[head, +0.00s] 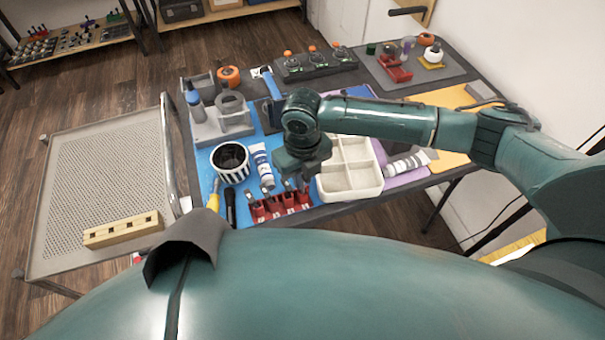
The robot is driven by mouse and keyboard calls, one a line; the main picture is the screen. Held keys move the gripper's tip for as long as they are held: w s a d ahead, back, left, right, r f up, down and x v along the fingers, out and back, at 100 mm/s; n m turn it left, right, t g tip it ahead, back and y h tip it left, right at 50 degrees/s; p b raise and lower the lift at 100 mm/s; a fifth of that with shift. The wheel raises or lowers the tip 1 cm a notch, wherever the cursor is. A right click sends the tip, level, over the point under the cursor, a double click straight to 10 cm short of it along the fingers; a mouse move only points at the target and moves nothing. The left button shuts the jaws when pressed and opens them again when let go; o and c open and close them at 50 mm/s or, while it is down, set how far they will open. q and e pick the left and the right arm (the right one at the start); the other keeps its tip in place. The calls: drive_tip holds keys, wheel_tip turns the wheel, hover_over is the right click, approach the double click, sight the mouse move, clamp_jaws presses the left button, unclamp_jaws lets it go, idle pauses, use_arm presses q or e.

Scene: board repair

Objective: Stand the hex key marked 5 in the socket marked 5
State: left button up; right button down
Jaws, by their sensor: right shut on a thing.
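My right gripper (303,178) points down over the back of the red rack (280,206) at the table's front edge. It is shut on what looks like a hex key at the rack's right end; the jaws hide most of it, and I cannot tell whether it is clear of the rack. Other small grey keys stand in the rack to the left. No number is readable. A pale wooden block (123,230) with a row of dark square holes lies on the perforated cart top at left; its socket marks are unreadable. My left gripper is not in view.
A striped cup (231,160), a white-blue tube (261,165) and a yellow-handled tool (214,197) lie left of the gripper. A cream compartment tray (350,170) is close on its right. The perforated cart top (100,175) is mostly free, with a gap before the table.

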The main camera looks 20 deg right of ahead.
drive_tip(key=shift+f, duration=0.2)
drive_tip(key=shift+f, duration=0.5)
drive_tip(key=shift+f+b, duration=0.1)
drive_tip(key=shift+b, duration=0.2)
drive_tip(key=shift+f, duration=0.4)
drive_tip(key=c, duration=1.2)
unclamp_jaws()
